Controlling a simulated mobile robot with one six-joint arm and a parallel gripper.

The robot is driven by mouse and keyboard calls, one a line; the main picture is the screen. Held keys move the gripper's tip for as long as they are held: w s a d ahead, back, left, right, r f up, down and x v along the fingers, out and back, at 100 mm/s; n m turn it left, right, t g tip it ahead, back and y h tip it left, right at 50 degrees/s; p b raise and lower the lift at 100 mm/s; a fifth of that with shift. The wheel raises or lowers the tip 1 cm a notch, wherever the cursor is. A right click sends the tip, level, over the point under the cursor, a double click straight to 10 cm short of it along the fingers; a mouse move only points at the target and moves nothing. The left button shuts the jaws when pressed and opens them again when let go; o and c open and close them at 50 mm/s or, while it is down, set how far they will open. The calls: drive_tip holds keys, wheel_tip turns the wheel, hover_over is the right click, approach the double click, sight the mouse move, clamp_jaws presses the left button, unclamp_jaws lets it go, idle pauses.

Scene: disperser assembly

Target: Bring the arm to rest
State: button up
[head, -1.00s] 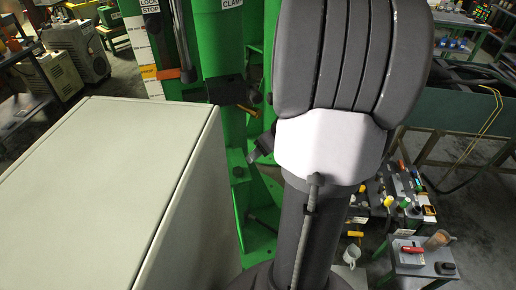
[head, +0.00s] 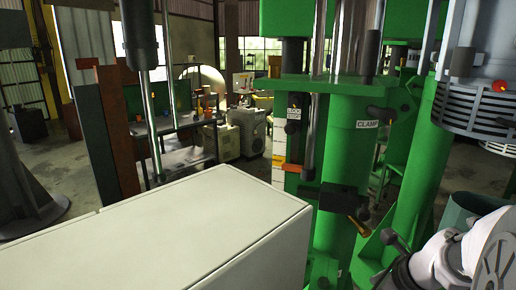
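A white and grey rounded part (head: 450,262) at the lower right of the head view looks like a piece of my own arm. It is cut off by the right edge. It appears in front of the foot of the green disperser machine (head: 342,130), and I cannot tell the gap between them. My gripper is not in view, so its fingers and anything in them are hidden from me. The machine stands upright, with a "CLAMP" label (head: 367,124) on its green column and a black clamp block with an orange-brown handle (head: 358,226) lower down.
A large pale cabinet (head: 170,235) fills the lower left, close to the machine. A grey finned motor housing (head: 485,105) hangs at the upper right. A bench (head: 180,125) and a beige machine (head: 247,130) stand further back. Open floor shows at the left.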

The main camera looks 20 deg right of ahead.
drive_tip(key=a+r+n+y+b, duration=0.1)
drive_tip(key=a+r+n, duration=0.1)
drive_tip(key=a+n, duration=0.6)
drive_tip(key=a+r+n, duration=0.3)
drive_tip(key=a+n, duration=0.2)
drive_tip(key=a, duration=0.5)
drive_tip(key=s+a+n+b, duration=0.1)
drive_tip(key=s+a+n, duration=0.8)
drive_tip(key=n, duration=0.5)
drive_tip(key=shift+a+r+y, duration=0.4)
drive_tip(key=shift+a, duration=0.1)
